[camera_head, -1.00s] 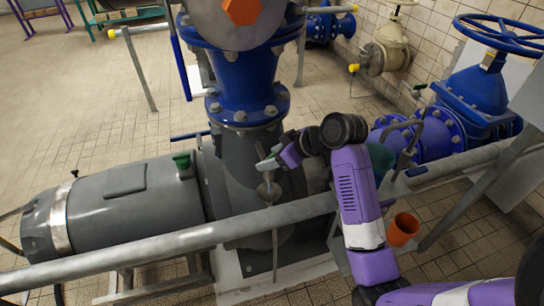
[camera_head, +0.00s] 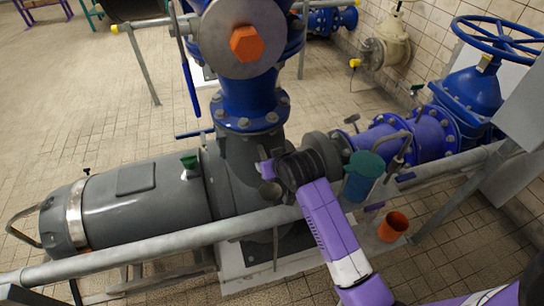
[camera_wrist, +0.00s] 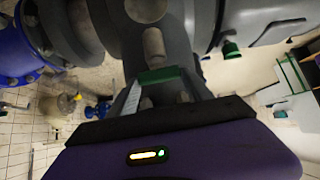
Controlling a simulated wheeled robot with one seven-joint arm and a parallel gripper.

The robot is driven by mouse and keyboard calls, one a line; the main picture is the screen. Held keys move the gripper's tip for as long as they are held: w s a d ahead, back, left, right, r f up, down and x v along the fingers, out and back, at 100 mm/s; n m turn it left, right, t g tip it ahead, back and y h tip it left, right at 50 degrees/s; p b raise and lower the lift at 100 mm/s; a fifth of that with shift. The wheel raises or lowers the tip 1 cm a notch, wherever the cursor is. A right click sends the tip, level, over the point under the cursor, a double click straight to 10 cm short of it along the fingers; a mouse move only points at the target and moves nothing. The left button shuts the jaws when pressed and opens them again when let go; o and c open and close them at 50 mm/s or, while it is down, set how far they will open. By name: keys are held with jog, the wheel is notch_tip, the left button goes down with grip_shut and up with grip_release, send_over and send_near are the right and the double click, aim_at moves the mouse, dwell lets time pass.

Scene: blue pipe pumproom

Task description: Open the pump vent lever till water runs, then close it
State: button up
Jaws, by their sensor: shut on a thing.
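The pump (camera_head: 140,195) is a dark grey horizontal body in the head view, with a blue flanged pipe (camera_head: 248,98) rising from its right end. My gripper (camera_wrist: 157,90) is at the pump's casing, and its fingers are shut on a green handle (camera_wrist: 156,75), which looks like the vent lever. A grey stub (camera_wrist: 153,45) stands just beyond the handle. In the head view my wrist mostly hides the gripper and the handle. I cannot tell the lever's angle, and no running water shows.
A grey rail (camera_head: 170,243) crosses in front of the pump. Another green handle (camera_head: 189,161) sits on the pump body. A blue handwheel (camera_head: 500,35) stands at the right.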

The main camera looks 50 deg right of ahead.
jog(key=shift+a+m+h+p, duration=0.1)
jog(key=shift+m+h+p, duration=0.25)
jog(key=shift+m, duration=0.25)
jog(key=shift+g, duration=0.3)
jog(key=o, duration=1.4)
jog(key=shift+c, duration=0.2)
jog(key=v, duration=0.7)
jog(key=shift+s+a+r, duration=0.2)
jog(key=shift+r, duration=0.05)
